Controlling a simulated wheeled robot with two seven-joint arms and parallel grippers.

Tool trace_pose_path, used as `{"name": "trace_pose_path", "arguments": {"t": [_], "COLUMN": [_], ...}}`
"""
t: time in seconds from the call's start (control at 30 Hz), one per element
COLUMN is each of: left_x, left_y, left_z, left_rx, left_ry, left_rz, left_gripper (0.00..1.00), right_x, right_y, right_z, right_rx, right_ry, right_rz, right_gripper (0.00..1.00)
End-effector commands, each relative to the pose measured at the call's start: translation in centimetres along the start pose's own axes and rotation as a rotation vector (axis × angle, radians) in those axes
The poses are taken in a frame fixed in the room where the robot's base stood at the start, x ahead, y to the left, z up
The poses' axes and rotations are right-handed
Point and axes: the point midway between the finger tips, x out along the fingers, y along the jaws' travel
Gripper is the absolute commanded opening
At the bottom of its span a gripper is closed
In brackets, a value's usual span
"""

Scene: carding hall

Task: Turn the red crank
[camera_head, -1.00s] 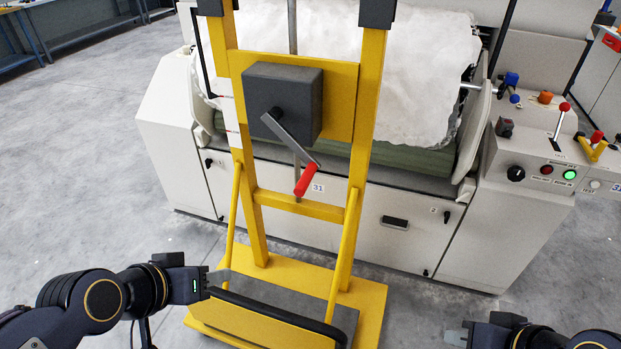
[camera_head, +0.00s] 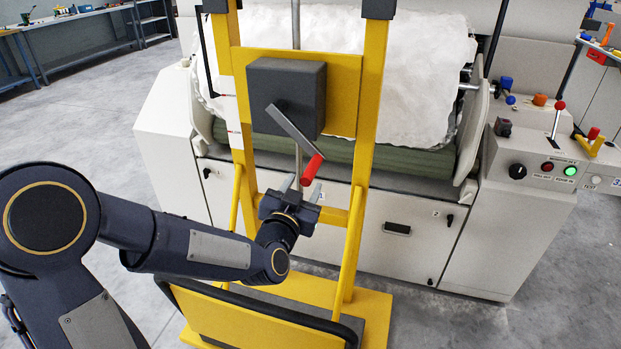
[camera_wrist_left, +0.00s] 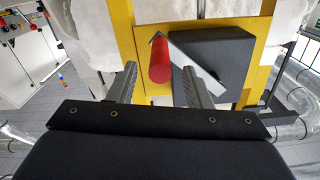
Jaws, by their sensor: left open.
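The red crank handle (camera_head: 312,169) sits at the lower end of a grey crank arm (camera_head: 290,131), which slants down to the right from a dark box (camera_head: 287,95) on a yellow frame (camera_head: 371,110). My left gripper (camera_head: 298,186) is open just below the handle. In the left wrist view the red handle (camera_wrist_left: 160,60) shows beyond and between the two open fingers of my left gripper (camera_wrist_left: 160,82), nearer the left finger. No contact with the handle is visible. My right gripper does not show.
The yellow frame's base (camera_head: 365,306) and a black bar (camera_head: 262,318) are below my left arm. A white machine (camera_head: 340,215) with a roll of white fleece (camera_head: 425,75) stands behind. A panel with levers and buttons (camera_head: 540,165) is at the right. Grey floor is open at the left.

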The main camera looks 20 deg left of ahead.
Motion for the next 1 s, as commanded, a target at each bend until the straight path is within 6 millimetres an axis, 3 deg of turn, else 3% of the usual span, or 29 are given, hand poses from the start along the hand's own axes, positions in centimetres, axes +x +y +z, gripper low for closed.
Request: {"name": "trace_pose_path", "arguments": {"t": [0.1,0.3,0.6,0.93,1.0], "left_x": [2.0,3.8,4.1,4.1,4.1], "left_y": [0.0,0.0,0.0,0.0,0.0], "left_z": [0.0,0.0,0.0,0.0,0.0], "left_rx": [-0.001,-0.001,-0.002,-0.002,-0.002], "left_ry": [-0.002,-0.001,-0.001,-0.001,-0.001], "left_rz": [0.001,0.002,0.002,0.002,0.002], "left_gripper": [0.45,0.45,0.45,0.03,0.00], "right_x": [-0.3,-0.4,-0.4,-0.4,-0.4], "right_y": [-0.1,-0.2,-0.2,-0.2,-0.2], "right_z": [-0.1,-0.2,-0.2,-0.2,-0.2], "right_rx": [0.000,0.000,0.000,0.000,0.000], "right_ry": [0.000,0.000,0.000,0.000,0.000], "right_rz": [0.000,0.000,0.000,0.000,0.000], "right_gripper": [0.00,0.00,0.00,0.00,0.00]}}
